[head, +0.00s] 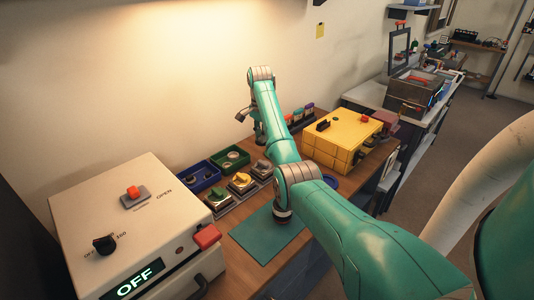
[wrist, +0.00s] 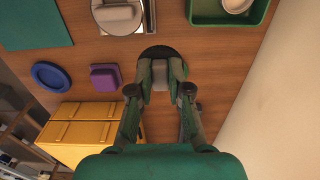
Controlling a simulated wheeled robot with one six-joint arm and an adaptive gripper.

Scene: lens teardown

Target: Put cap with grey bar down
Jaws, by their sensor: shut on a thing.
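In the wrist view the cap is a dark round disc (wrist: 158,51) with a grey bar (wrist: 159,77) across it. My gripper (wrist: 159,82) has its two fingers closed on the grey bar from either side. The disc shows just beyond the fingertips, over the wooden table top. I cannot tell whether it touches the wood or hangs a little above it. In the head view my arm hides the cap and most of the gripper.
A green tray (wrist: 231,18) and a grey-topped fixture (wrist: 122,28) lie close beyond the cap. A purple block (wrist: 105,79), a blue disc (wrist: 52,77) and a yellow box (wrist: 93,131) are to the left. A teal mat (head: 262,239) lies at the front, beside the white machine (head: 75,220).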

